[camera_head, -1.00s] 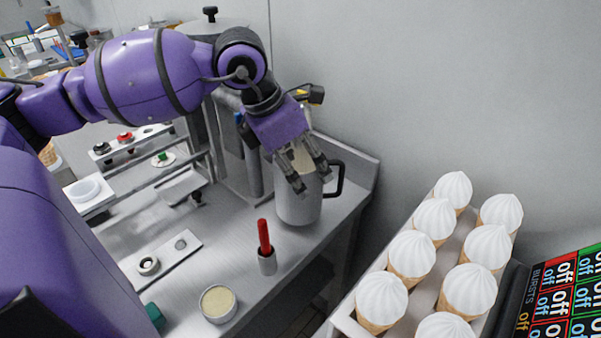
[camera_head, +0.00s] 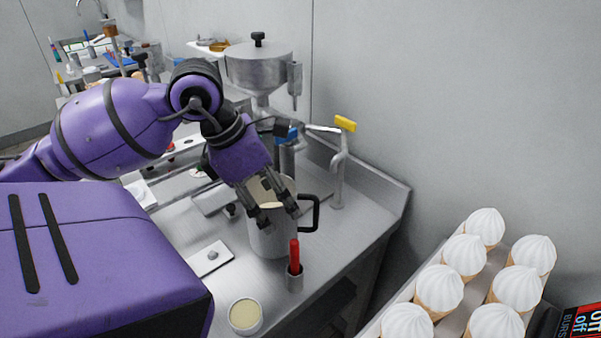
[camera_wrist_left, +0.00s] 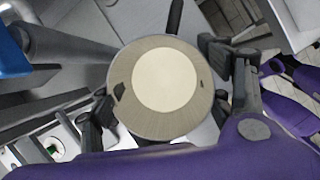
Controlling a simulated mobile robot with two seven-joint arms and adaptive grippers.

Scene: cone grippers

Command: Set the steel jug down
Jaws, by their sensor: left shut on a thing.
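The steel jug (camera_head: 273,238) is a grey cylinder with a black handle on its right side, upright at the steel counter (camera_head: 345,243). I cannot tell whether its base touches the counter. My left gripper (camera_head: 277,213) reaches down over the jug and is shut on it near the rim. In the left wrist view the jug (camera_wrist_left: 178,128) is seen from above, with a pale cream content inside, and the fingers of the left gripper (camera_wrist_left: 165,95) stand on both sides of it. My right gripper is not in view.
A round tub (camera_head: 245,316) sits at the front edge. A tap (camera_head: 338,175) rises behind, beside a steel hopper (camera_head: 262,70). A tray of cones (camera_head: 375,318) stands right.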

